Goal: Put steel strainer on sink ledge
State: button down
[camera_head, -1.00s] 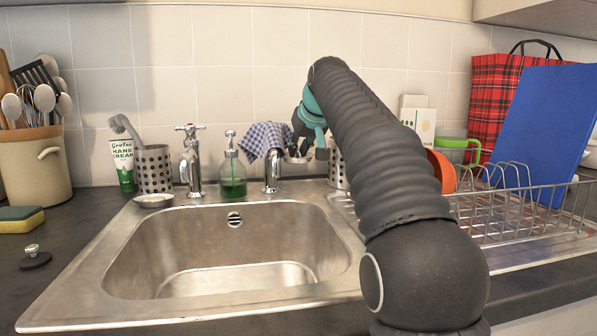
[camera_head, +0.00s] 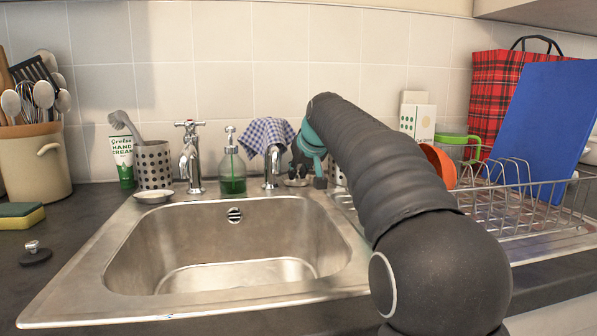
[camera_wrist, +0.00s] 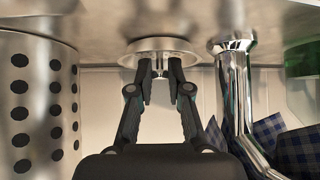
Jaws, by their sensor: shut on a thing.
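The steel strainer (camera_wrist: 158,45) is a small shiny round dish with a knob, seen in the wrist view. My gripper (camera_wrist: 161,72) is shut on the knob. In the head view the strainer (camera_head: 297,182) is at the sink's back ledge (camera_head: 225,193), right of the right tap. It looks touching or nearly touching the steel; I cannot tell which. My gripper (camera_head: 303,171) points down there, partly hidden by my arm.
The tap with a checked cloth (camera_head: 266,136) stands close beside the strainer. A perforated steel cup (camera_wrist: 38,100) is on the other side. The dish rack (camera_head: 520,205) is at right.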

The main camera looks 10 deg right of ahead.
jog(key=c, duration=1.1)
grip_release()
jog(key=shift+r, duration=0.15)
jog(key=v, duration=1.2)
